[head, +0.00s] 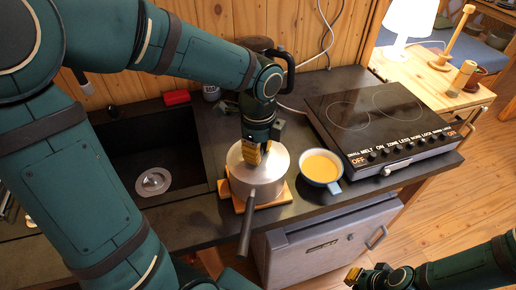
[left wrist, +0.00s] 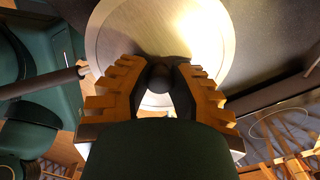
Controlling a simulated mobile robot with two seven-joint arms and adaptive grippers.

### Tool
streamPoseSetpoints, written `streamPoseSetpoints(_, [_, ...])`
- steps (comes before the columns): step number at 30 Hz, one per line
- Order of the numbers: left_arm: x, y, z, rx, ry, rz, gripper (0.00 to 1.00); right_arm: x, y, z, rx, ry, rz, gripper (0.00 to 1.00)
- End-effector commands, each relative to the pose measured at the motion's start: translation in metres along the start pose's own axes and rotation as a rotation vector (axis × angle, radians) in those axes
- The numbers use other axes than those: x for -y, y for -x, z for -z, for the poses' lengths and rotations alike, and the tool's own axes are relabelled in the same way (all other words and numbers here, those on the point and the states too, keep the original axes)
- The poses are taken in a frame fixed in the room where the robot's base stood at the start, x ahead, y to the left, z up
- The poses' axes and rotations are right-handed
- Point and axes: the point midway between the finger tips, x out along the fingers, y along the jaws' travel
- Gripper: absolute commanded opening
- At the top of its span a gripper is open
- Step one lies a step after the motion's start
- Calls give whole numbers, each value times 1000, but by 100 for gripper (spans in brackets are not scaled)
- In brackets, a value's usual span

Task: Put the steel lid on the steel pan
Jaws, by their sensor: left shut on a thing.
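The steel pan (head: 270,190) stands on a wooden board on the dark counter, its dark handle (head: 246,222) pointing toward me. The steel lid (head: 279,160) is over the pan's opening and looks level; I cannot tell whether its rim touches all round. It also fills the upper middle of the left wrist view (left wrist: 112,38). My left gripper (head: 254,153) points down over the lid, its yellow-padded fingers (left wrist: 160,78) shut on the dark knob. My right gripper (head: 374,277) is low at the right, away from the pan; its finger opening is unclear.
A black cooktop (head: 372,115) is further right. A dark sink (head: 150,150) lies left. A dark kettle-like item (head: 283,68) is behind my left arm. A grey cabinet (head: 320,243) is below the counter.

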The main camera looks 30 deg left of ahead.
Motion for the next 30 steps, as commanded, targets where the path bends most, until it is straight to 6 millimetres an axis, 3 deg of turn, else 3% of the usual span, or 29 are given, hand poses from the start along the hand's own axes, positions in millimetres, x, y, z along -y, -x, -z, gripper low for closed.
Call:
streamPoseSetpoints(5, [0, -6, 0, 0, 0, 0, 0, -1, -3, 0, -2, 0, 0, 0])
streamPoseSetpoints(6, [0, -5, 0, 0, 0, 0, 36, -1, -3, 0, -2, 0, 0, 0])
streamPoseSetpoints(7, [0, -5, 0, 0, 0, -1, 46, -1, -2, 1, -2, 0, 0, 0])
streamPoseSetpoints(8, [0, -5, 0, 0, 0, 0, 48, -1, -2, 1, -2, 0, 0, 0])
streamPoseSetpoints(20, [0, 4, 0, 0, 0, 1, 48, 1, 3, 0, 0, 0, 0, 0])
streamPoseSetpoints(30, [1, 69, 0, 0, 0, 4, 48, 7, 20, 5, -10, -4, -1, 0])
